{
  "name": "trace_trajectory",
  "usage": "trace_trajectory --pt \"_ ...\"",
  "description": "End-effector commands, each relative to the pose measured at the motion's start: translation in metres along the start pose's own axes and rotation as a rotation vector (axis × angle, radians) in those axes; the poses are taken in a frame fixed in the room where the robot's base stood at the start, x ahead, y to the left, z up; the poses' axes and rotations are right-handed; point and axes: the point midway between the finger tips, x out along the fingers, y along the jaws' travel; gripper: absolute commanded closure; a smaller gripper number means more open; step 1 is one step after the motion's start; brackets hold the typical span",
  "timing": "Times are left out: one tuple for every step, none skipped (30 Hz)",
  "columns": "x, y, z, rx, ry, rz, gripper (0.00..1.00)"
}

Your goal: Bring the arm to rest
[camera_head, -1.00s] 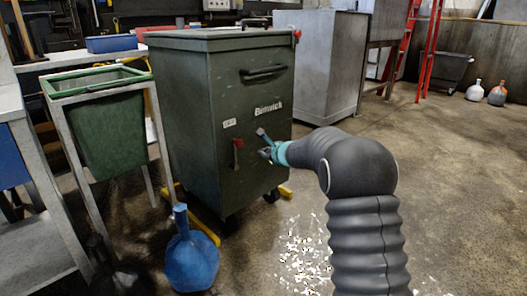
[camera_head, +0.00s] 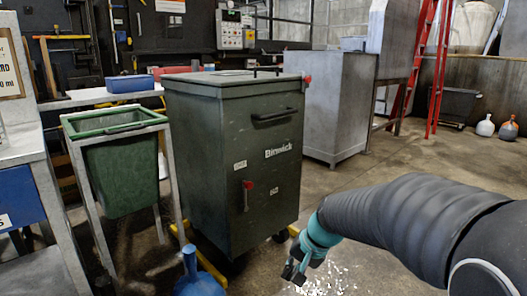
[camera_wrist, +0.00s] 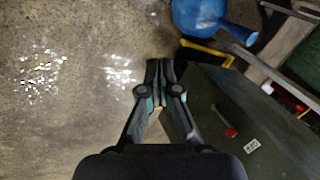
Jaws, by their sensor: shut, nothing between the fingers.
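My gripper (camera_head: 293,271) is at the lower middle of the head view, in front of and to the right of the green compactor, apart from it. In the wrist view my gripper (camera_wrist: 160,66) has its two fingers together with nothing between them, above the concrete floor. The green Binwick compactor (camera_head: 225,130) stands upright with its lid down. It has a black handle (camera_head: 274,116) and a red lever (camera_head: 247,185) on its front. The compactor's side also shows in the wrist view (camera_wrist: 205,95).
A blue jug (camera_head: 198,284) stands on the floor before the compactor, also in the wrist view (camera_wrist: 200,14). A green bin (camera_head: 122,180) hangs in a frame at left. A grey metal cabinet (camera_head: 325,105) and red ladder (camera_head: 435,80) stand behind. Floor at right is open.

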Motion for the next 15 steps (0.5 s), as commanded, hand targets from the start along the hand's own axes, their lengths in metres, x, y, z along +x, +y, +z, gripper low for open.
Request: trace_trajectory --pt "-0.02 0.008 0.015 -0.053 0.005 0.032 1.0" --pt "-0.028 0.014 0.023 -0.085 0.006 0.055 1.0" --pt "-0.038 0.022 0.034 -0.125 0.007 0.084 1.0" --pt "-0.046 0.028 0.042 -0.154 0.01 0.105 1.0" --pt "-0.054 0.034 0.049 -0.183 0.013 0.127 1.0" --pt "-0.064 0.042 0.059 -0.217 0.017 0.153 1.0" --pt "-0.072 0.047 0.066 -0.242 0.021 0.173 1.0" --pt "-0.08 0.053 0.073 -0.265 0.026 0.193 1.0" --pt "-0.089 0.06 0.082 -0.294 0.034 0.217 1.0" --pt "-0.097 0.065 0.088 -0.314 0.042 0.235 1.0" --pt "-0.104 0.07 0.094 -0.333 0.049 0.252 1.0" --pt "-0.113 0.076 0.101 -0.355 0.061 0.273 1.0" --pt "-0.12 0.08 0.107 -0.37 0.071 0.287 1.0" --pt "-0.127 0.084 0.112 -0.383 0.082 0.301 1.0" --pt "-0.136 0.089 0.118 -0.4 0.1 0.317 1.0"
